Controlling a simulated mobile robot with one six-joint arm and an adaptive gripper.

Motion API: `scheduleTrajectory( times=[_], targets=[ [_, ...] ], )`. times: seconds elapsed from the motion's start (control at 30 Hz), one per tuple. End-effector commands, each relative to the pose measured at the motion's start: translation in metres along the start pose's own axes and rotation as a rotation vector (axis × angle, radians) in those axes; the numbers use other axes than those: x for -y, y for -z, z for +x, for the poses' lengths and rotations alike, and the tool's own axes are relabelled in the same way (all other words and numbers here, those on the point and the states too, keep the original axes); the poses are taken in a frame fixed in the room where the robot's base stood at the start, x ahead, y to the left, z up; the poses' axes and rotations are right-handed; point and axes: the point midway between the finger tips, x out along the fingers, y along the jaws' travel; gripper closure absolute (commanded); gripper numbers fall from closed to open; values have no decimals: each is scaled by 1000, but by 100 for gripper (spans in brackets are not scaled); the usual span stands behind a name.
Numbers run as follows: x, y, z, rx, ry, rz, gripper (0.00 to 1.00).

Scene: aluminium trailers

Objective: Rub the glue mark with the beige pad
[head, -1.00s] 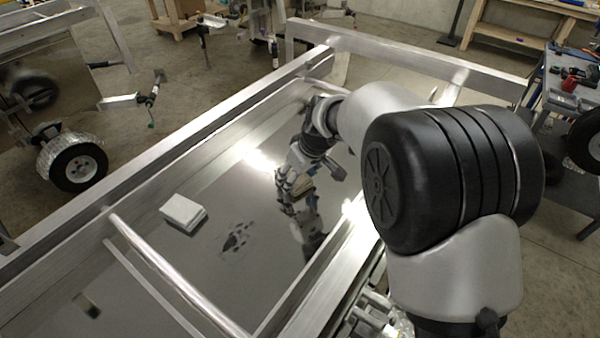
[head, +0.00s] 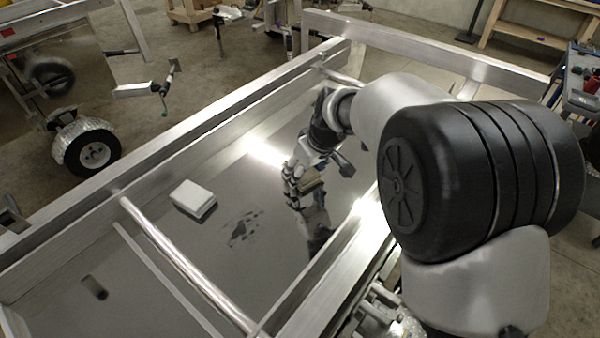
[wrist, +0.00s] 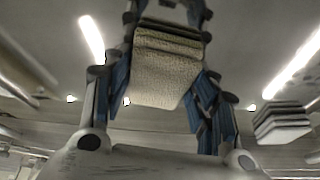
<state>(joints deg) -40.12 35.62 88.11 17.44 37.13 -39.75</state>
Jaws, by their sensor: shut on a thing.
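My gripper (head: 295,188) is shut on a beige pad (head: 312,181) over the shiny trailer panel. In the wrist view the textured pad (wrist: 166,75) sits between the two fingers. A dark, patchy mark (head: 243,228) lies on the panel to the left of my gripper and nearer the camera. A smaller dark mark (head: 94,288) lies beyond the round bar at the lower left. I cannot tell which is glue. The pad seems just above the panel and apart from both marks; its reflection blurs the gap.
A white layered block (head: 193,197) lies on the panel left of the patchy mark, and it also shows in the wrist view (wrist: 283,122). A round metal bar (head: 185,264) crosses the panel. Raised aluminium rails (head: 225,110) border it. The panel between pad and block is otherwise clear.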

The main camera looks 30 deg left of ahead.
Motion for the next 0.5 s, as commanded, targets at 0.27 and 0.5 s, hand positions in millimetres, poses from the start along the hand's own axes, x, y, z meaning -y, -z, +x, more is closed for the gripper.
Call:
scheduleTrajectory(
  times=[0.27,0.5],
  targets=[
    [-16,1,5,4,0,1,69],
    [-32,5,5,4,-2,1,69]
  ],
)
